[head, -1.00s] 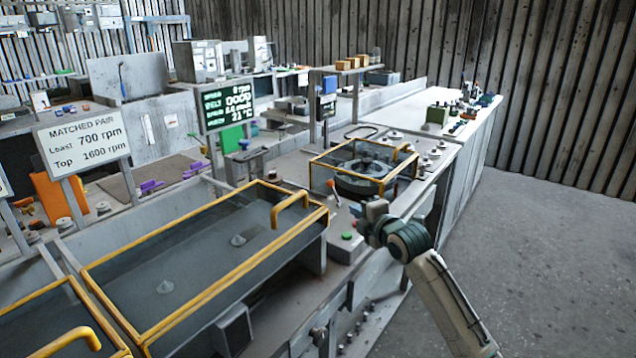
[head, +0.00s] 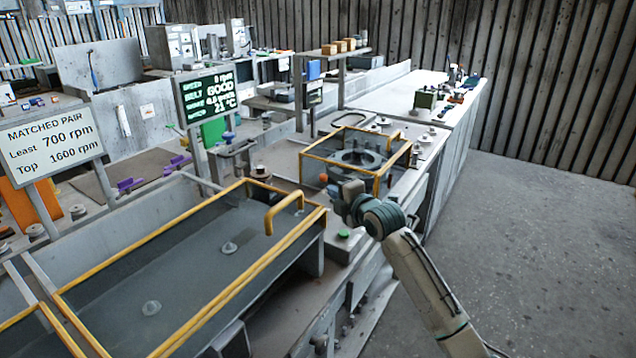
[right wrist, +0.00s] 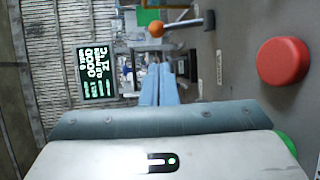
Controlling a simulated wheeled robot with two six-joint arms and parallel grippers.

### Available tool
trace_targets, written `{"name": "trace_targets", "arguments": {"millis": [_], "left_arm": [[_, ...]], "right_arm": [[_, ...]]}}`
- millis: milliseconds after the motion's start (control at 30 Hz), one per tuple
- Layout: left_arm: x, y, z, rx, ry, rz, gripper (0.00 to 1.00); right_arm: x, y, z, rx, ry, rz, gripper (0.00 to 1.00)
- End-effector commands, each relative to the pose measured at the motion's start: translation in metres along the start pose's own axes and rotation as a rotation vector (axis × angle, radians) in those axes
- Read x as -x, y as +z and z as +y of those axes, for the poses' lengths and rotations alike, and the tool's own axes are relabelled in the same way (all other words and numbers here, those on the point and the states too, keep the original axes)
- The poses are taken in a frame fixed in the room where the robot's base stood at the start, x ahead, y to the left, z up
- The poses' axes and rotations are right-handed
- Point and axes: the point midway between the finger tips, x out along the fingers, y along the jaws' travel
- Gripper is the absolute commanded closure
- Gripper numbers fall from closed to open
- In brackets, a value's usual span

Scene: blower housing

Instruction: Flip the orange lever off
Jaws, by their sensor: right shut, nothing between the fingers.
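The orange lever's ball knob (head: 323,177) shows just left of my right gripper (head: 341,193) in the head view, and the gripper hides most of its shaft. In the right wrist view the orange knob (right wrist: 156,29) sits at the end of a thin shaft that runs to a dark pivot on the grey panel. The lever stands out from the panel. My right gripper's pale blue fingers (right wrist: 160,70) are together and empty, their tips close to the knob but with a gap seen between them. My left gripper is not in view.
A red button (right wrist: 283,60) is on the same panel in the wrist view. A green button (head: 344,234) lies below the gripper. A yellow-framed guard (head: 352,130) stands behind it, and a yellow-framed cover (head: 235,285) lies to the left.

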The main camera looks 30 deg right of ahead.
Motion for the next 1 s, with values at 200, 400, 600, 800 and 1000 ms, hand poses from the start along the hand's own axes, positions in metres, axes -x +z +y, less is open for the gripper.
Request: {"name": "trace_targets", "arguments": {"millis": [200, 400, 600, 800, 1000], "left_arm": [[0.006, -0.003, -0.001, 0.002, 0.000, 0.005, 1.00], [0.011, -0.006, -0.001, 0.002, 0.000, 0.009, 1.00], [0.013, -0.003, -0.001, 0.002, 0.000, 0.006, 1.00], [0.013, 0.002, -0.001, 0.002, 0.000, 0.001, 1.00], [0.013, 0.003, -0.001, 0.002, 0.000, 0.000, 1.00]], "right_arm": [[-0.040, -0.001, 0.004, -0.005, 0.000, 0.001, 1.00], [-0.069, -0.001, 0.002, -0.003, 0.000, 0.000, 1.00], [-0.084, 0.000, 0.001, -0.001, 0.000, 0.000, 1.00], [-0.086, 0.000, 0.001, 0.000, 0.000, 0.000, 1.00], [-0.085, 0.000, 0.000, 0.000, 0.001, 0.000, 1.00]]}}
